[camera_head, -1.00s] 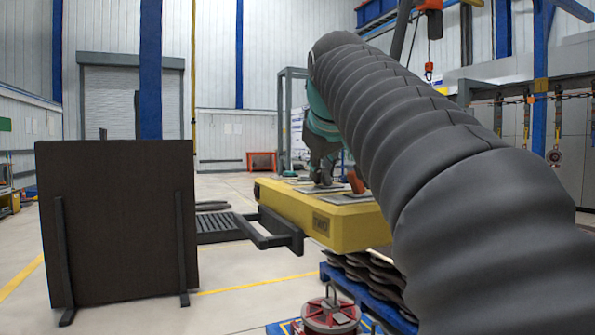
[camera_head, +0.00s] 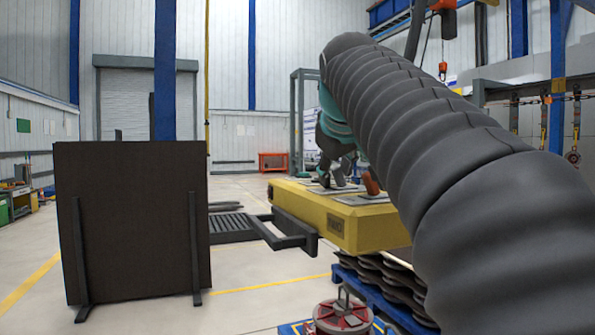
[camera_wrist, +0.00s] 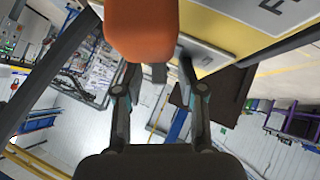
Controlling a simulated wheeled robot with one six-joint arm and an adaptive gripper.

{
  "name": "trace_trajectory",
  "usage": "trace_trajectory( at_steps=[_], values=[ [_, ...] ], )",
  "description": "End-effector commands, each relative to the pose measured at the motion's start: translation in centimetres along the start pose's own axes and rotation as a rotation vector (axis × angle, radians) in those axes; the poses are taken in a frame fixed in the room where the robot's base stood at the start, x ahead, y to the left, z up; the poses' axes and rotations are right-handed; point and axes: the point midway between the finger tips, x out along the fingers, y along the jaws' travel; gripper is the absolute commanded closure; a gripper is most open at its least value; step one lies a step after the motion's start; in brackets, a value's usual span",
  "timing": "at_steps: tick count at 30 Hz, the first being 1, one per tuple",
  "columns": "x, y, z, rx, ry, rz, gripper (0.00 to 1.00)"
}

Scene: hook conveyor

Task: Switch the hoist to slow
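A yellow hoist block (camera_head: 345,222) with flat plates on top stands at the middle of the head view. An orange-red lever (camera_head: 371,183) rises from one plate. In the wrist view an orange handle (camera_wrist: 140,32) with a narrow dark stem fills the top centre, close to my fingertips. Behind it lies the yellow surface with a pale plate (camera_wrist: 207,53) and partly cut-off lettering. My gripper (camera_wrist: 158,72) has its two fingers apart; the handle hides part of the tips, and I cannot tell whether they touch it. In the head view my gripper (camera_head: 335,170) is by the block's top, partly hidden by my arm.
A dark upright panel (camera_head: 133,225) on feet stands at left. A dark fork-like frame (camera_head: 285,237) juts from the block's left. Below are a blue pallet (camera_head: 375,300) with dark wavy sheets and a red round weight (camera_head: 342,316).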

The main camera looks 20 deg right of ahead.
Motion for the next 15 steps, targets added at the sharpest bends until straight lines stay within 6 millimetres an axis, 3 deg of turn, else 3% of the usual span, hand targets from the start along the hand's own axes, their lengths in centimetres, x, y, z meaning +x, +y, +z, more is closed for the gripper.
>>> trace_trajectory(
  at_steps=[5,15],
  values=[
    [-1.8,0.0,-0.1,0.000,0.003,0.001,0.60],
    [-8.4,0.0,-0.1,-0.001,0.004,0.001,0.60]
  ],
)
